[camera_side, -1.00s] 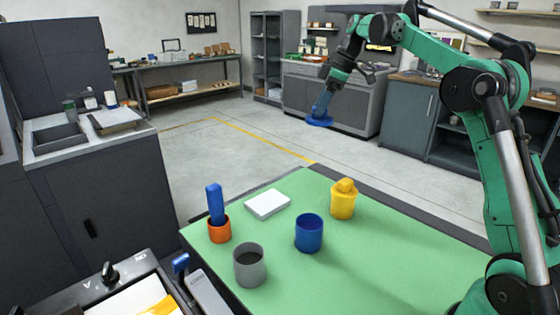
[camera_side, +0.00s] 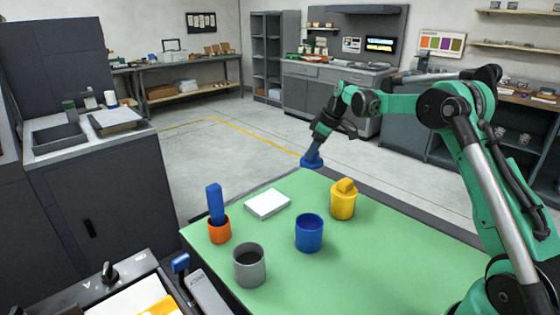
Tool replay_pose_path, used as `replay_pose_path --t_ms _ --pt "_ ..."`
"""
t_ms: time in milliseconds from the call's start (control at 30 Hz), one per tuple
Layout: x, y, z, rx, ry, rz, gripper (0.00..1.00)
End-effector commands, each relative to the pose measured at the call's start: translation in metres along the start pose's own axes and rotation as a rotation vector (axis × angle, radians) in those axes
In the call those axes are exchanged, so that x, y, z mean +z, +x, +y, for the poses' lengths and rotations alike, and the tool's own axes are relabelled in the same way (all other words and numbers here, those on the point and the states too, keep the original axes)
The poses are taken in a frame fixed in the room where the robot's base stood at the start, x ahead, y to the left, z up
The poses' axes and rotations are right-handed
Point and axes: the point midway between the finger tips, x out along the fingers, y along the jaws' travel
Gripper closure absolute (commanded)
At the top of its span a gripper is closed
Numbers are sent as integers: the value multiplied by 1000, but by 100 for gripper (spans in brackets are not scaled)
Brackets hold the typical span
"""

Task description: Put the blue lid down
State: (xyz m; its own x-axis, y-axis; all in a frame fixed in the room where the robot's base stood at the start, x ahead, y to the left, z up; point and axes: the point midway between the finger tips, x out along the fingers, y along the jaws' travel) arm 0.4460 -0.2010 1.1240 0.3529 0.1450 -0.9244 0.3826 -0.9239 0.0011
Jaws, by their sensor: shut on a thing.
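My gripper (camera_side: 316,145) points downward at the far edge of the green table (camera_side: 400,255), shut on the blue lid (camera_side: 311,162). The lid is a small blue disc at the gripper's lower end; its grip part is mostly hidden. It appears in front of the table's back edge, and I cannot tell its height above the surface. The open blue cup (camera_side: 309,236) stands upright on the table, nearer the camera and apart from the lid. A white square pad (camera_side: 267,204) lies flat to the left of the cup.
A yellow cup with a yellow lid (camera_side: 343,200) stands right of the blue cup. A grey open cup (camera_side: 249,266) and an orange cup (camera_side: 219,230) holding a tall blue piece (camera_side: 215,203) stand at the left. The table's right front is clear.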

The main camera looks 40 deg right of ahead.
Motion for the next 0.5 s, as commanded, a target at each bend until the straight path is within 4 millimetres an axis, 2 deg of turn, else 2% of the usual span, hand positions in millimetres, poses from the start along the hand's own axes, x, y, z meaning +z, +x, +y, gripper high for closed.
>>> replay_pose_path --t_ms 100,333,500 --pt "10 25 0 0 0 0 100" --pt "19 47 0 0 0 0 100" --pt "29 71 0 0 0 0 100"
